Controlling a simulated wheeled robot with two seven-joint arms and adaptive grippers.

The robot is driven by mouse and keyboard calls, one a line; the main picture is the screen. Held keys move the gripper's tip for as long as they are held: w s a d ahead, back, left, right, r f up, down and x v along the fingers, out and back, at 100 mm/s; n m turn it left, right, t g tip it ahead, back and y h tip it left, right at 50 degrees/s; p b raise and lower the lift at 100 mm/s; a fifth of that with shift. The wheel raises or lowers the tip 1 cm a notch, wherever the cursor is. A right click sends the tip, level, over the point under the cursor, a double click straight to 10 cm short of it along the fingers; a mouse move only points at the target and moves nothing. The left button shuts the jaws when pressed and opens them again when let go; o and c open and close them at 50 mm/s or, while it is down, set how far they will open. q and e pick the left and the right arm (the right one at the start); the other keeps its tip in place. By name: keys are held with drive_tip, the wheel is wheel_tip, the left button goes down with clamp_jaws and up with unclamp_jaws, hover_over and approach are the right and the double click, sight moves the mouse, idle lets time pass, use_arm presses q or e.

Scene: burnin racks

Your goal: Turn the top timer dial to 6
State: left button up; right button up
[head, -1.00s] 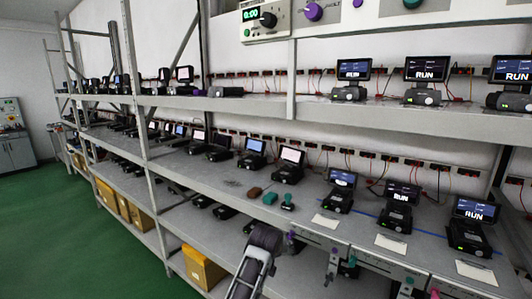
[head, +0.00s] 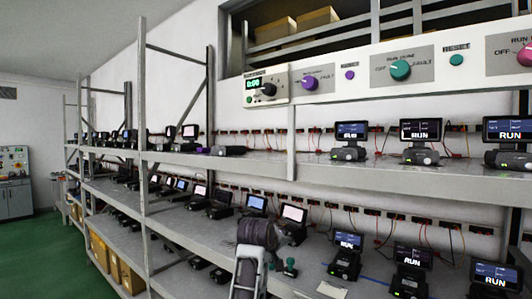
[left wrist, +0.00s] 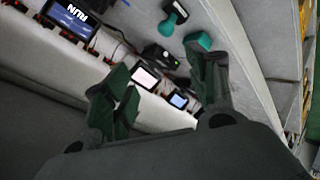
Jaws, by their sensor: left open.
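The top timer (head: 252,99) is a pale box at the left end of the white control panel, above the upper shelf. Its green display reads 0:00. Its black dial (head: 268,89) is to the right of the display, and no gripper touches it. My left gripper (head: 281,236) is dark grey and well below the timer, in front of the lower shelf. In the left wrist view its two fingers (left wrist: 163,88) are spread apart with nothing held between them. The timer does not show in the left wrist view. My right gripper is not in view.
A purple knob (head: 309,83), a teal knob (head: 400,70) and a pink knob (head: 525,55) sit along the panel. Devices with screens stand on both shelves. A teal stamp-like item (left wrist: 172,18) and a teal block (left wrist: 198,41) lie near my left fingers.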

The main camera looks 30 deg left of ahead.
use_arm(q)
wheel_tip(320, 180, up, 14)
drive_tip(key=a+n+t, duration=0.2)
drive_tip(key=n, duration=0.2)
drive_tip(key=n+t+h, duration=0.2)
drive_tip(key=n+t, duration=0.3)
drive_tip(key=n, duration=0.3)
approach(266, 89)
drive_tip(key=s, duration=0.4)
drive_tip(key=shift+s+p, duration=0.15)
drive_tip(key=shift+p, duration=0.15)
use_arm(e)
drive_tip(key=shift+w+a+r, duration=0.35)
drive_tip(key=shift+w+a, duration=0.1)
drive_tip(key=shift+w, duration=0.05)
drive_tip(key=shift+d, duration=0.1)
use_arm(q)
drive_tip(key=w+p, duration=0.4)
drive_tip(key=w, duration=0.8)
drive_tip(key=shift+w, duration=0.1)
drive_tip(key=shift+w+p, duration=0.35)
drive_tip(key=shift+w, duration=0.5)
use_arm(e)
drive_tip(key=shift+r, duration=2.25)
